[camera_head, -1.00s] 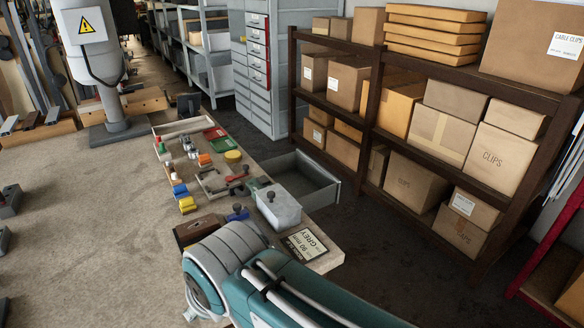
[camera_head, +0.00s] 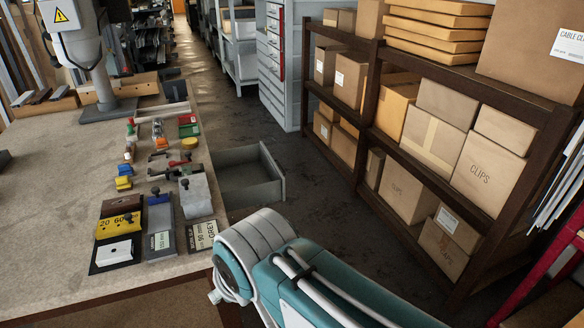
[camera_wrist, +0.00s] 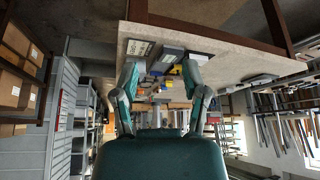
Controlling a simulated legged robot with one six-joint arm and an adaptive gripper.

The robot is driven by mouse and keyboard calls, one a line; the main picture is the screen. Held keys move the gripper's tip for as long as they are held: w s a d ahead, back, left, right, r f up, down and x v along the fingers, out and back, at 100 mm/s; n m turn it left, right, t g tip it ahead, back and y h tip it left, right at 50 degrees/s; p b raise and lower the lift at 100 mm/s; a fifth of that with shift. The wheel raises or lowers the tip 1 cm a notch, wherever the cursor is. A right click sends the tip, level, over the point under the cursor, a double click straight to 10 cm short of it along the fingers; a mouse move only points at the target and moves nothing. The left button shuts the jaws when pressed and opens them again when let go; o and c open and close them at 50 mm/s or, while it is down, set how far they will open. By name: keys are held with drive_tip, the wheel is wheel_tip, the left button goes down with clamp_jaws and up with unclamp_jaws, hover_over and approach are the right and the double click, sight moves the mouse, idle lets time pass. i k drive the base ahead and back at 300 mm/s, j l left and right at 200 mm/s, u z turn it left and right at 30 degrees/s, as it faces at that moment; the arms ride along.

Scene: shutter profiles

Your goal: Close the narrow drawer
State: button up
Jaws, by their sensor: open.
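The grey drawer (camera_head: 274,172) stands open in the head view, sticking out from the right side of the workbench (camera_head: 60,190) over the dark floor. Its inside looks empty. No second open drawer shows, and I cannot clearly pick the drawer out in the wrist view. My gripper (camera_wrist: 163,72) shows in the wrist view with its two teal and grey fingers spread apart and nothing between them. In the head view only my teal and white arm shows, in front of the drawer and to its lower right; the gripper itself is hidden there.
A dark shelf rack (camera_head: 370,115) with cardboard boxes stands to the right. A light grey drawer cabinet (camera_head: 283,60) stands behind the drawer. A grey metal block (camera_head: 195,196) and several small parts lie on the bench. Dark floor lies free between drawer and rack.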

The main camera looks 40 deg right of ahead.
sight(247, 176)
drive_tip(key=l, duration=0.55)
drive_tip(key=k+l+u, duration=0.1)
drive_tip(key=l, duration=0.45)
drive_tip(key=k+l+u, duration=0.1)
drive_tip(key=l, duration=1)
drive_tip(key=i+l, duration=0.1)
drive_tip(key=l, duration=0.45)
drive_tip(key=i+l+u, duration=0.1)
drive_tip(key=l, duration=0.45)
drive_tip(key=i+j, duration=0.25)
drive_tip(key=i, duration=0.15)
drive_tip(key=i+j+u, duration=0.15)
drive_tip(key=i, duration=0.25)
drive_tip(key=j, duration=0.1)
